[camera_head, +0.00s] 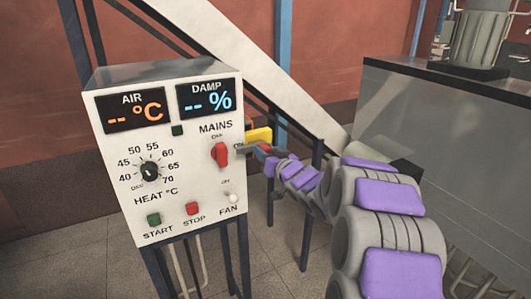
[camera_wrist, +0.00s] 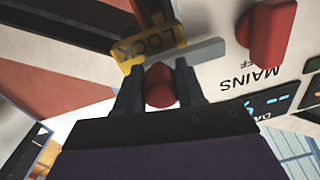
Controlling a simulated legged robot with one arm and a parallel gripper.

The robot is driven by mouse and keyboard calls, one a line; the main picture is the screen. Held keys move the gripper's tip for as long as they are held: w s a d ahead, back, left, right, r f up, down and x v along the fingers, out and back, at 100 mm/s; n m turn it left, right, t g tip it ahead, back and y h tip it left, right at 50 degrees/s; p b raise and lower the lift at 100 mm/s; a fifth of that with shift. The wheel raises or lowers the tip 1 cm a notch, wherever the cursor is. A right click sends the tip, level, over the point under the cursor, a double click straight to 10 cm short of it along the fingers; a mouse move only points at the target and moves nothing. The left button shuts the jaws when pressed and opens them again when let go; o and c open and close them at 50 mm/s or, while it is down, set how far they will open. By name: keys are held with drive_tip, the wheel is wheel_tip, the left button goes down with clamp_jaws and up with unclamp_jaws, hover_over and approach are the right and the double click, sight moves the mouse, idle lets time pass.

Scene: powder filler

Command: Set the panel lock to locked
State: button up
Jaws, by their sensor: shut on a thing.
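The white control panel (camera_head: 185,215) stands at the left in the head view. A yellow lock plate (camera_head: 259,135) sticks out at its right side; in the wrist view the yellow plate (camera_wrist: 150,45) reads "LOCK" upside down. A grey bar (camera_wrist: 195,52) crosses beside the plate. My gripper (camera_head: 262,150) is beside the panel's right edge, just below the yellow plate. In the wrist view my gripper's fingers (camera_wrist: 158,88) are shut around a red knob (camera_wrist: 160,85) next to the grey bar. The fingers partly hide the knob, and I cannot tell the lock's setting.
The red MAINS switch (camera_head: 220,154) is close to my gripper on the panel front. A HEAT dial (camera_head: 150,171), green START button (camera_head: 153,220) and red STOP button (camera_head: 192,208) sit there too. A large metal cabinet (camera_head: 440,140) stands right. Open floor lies below.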

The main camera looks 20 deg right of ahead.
sight(251, 150)
drive_tip(key=shift+f, duration=0.1)
clamp_jaws()
drive_tip(key=shift+a+f+b, duration=0.1)
drive_tip(key=shift+a+b, duration=0.25)
drive_tip(key=shift+a, duration=1.25)
drive_tip(key=o, duration=0.8)
unclamp_jaws()
drive_tip(key=shift+s, duration=0.1)
drive_tip(key=o, duration=0.4)
drive_tip(key=shift+a, duration=0.15)
drive_tip(key=shift+c, duration=0.2)
